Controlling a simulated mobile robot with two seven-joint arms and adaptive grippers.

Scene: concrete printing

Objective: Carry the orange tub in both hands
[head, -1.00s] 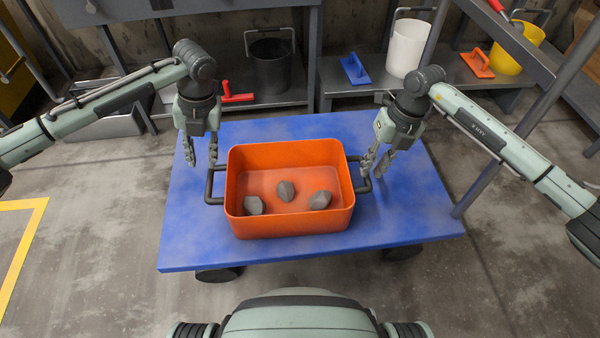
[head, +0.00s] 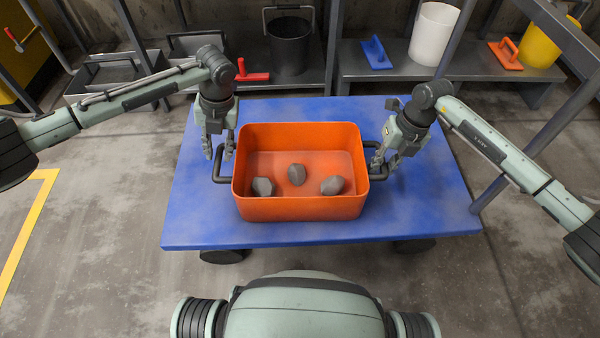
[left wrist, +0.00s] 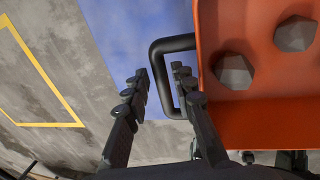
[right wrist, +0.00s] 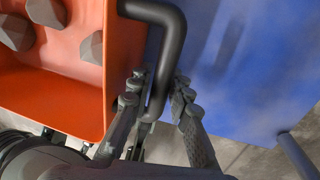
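The orange tub (head: 300,208) stands on the blue table with three grey stones (head: 297,174) in it. It has a black handle at each end. My left gripper (head: 219,156) is open at the left handle (left wrist: 158,80). In the left wrist view, one finger is outside the bar and the other is on the tub side. My right gripper (head: 381,163) is at the right handle (right wrist: 168,70). In the right wrist view its fingers (right wrist: 158,88) stand apart, one on each side of the bar, with a small gap on view.
The blue tabletop (head: 420,205) is bare around the tub. Behind it, shelves hold a black bucket (head: 290,45), a white bucket (head: 434,35), a yellow bucket (head: 540,40) and red, blue and orange trowels. A grey post (head: 490,195) stands at the table's right edge.

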